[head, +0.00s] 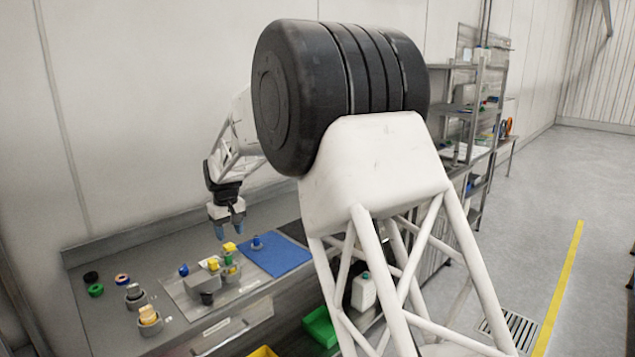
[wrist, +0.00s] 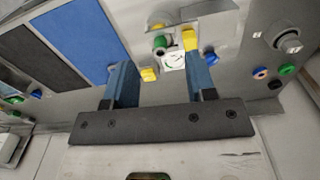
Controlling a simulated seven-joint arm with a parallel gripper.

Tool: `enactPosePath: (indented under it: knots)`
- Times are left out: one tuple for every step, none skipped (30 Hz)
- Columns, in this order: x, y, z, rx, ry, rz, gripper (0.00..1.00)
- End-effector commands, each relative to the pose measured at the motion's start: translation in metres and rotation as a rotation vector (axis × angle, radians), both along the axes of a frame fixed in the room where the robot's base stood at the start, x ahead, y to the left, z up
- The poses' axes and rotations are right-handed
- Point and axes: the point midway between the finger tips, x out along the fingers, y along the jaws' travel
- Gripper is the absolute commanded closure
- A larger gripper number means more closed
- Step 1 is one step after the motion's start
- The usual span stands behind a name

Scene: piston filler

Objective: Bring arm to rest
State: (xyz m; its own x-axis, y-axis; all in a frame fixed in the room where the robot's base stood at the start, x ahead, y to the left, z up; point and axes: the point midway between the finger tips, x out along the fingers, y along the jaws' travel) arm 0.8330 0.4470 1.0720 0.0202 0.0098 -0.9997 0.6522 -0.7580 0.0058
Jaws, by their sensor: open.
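My arm rises large in the middle of the head view and bends over to the left. My gripper (head: 229,229) hangs above the workbench (head: 170,335), fingers pointing down. In the wrist view my gripper (wrist: 164,85) shows two blue fingers spread apart with nothing held between them. The bench surface with small parts lies below and beyond the fingertips, apart from them. A yellow piece (wrist: 149,74) appears between the fingers in the wrist view, but it lies down on the bench.
A blue mat (head: 275,256) lies on the bench, right of several small yellow, blue and green parts. Grey cylindrical parts (head: 148,317) stand at the bench's left. A green bin (head: 320,328) is below the front edge. Shelves (head: 470,110) stand at the back right. The floor at right is clear.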

Motion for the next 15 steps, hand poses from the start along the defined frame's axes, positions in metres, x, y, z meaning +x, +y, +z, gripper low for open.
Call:
enactPosePath:
  knots:
    - [-0.005,-0.015,0.010,0.002,-0.005,-0.015,0.49]
    - [-0.008,-0.022,0.015,0.004,-0.007,-0.023,0.49]
    - [-0.013,-0.032,0.020,0.005,-0.009,-0.033,0.49]
    - [-0.016,-0.040,0.025,0.006,-0.012,-0.041,0.49]
    - [-0.020,-0.048,0.029,0.006,-0.013,-0.050,0.49]
    - [-0.025,-0.058,0.035,0.008,-0.016,-0.062,0.49]
    - [-0.029,-0.065,0.039,0.010,-0.018,-0.070,0.49]
    - [-0.033,-0.072,0.043,0.010,-0.020,-0.078,0.49]
    - [-0.038,-0.082,0.049,0.012,-0.023,-0.089,0.49]
    - [-0.042,-0.090,0.052,0.013,-0.025,-0.097,0.49]
    - [-0.046,-0.097,0.056,0.013,-0.027,-0.105,0.49]
    - [-0.052,-0.106,0.061,0.015,-0.030,-0.116,0.49]
    - [-0.056,-0.113,0.064,0.016,-0.032,-0.123,0.49]
    - [-0.060,-0.121,0.069,0.018,-0.036,-0.132,0.49]
    - [-0.066,-0.130,0.072,0.018,-0.038,-0.143,0.49]
